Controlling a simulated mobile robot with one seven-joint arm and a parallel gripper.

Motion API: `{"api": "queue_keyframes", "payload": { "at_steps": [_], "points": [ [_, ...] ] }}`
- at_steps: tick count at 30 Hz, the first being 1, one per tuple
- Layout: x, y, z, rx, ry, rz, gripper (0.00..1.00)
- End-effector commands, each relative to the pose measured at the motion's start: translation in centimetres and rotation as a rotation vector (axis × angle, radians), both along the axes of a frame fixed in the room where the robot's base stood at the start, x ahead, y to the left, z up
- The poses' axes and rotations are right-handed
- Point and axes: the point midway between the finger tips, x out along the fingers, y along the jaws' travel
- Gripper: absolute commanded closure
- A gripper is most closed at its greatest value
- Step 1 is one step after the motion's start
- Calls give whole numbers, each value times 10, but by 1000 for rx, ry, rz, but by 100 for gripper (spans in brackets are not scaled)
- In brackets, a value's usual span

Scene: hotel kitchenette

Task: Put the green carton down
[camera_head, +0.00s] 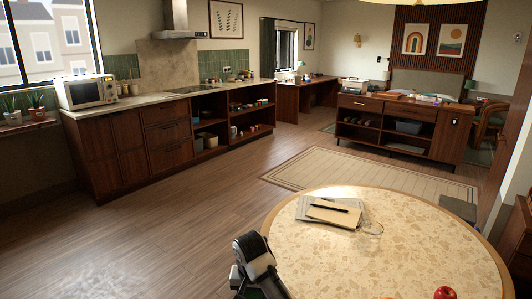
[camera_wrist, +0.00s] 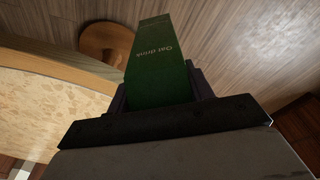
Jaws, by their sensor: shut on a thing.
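The green carton (camera_wrist: 157,65), with "Oat drink" lettering on it, shows in the wrist view between the two dark fingers of my gripper (camera_wrist: 160,93). My gripper is shut on it. Behind the carton I see wood floor, and the speckled round table (camera_wrist: 45,115) lies to its left. In the head view, part of my arm shows at the near left edge of the round table (camera_head: 330,262). I cannot make out the carton or my fingertips there.
A notebook with a pen (camera_head: 334,212) lies towards the table's far side. A red apple (camera_head: 445,293) is at its near right. The tabletop between them is largely clear. A round brown seat-like thing (camera_wrist: 103,42) stands beside the table in the wrist view.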

Motion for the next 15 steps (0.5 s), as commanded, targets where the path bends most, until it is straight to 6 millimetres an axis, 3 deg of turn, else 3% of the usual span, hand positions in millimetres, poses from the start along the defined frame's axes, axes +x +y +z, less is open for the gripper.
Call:
{"api": "queue_keyframes", "payload": {
  "at_steps": [1, 9, 15],
  "points": [
    [-4, -3, -15, 9, 6, -27, 100],
    [-19, -25, -73, 3, 5, -148, 100],
    [-28, -34, -97, 1, -1, -198, 100]
  ]
}}
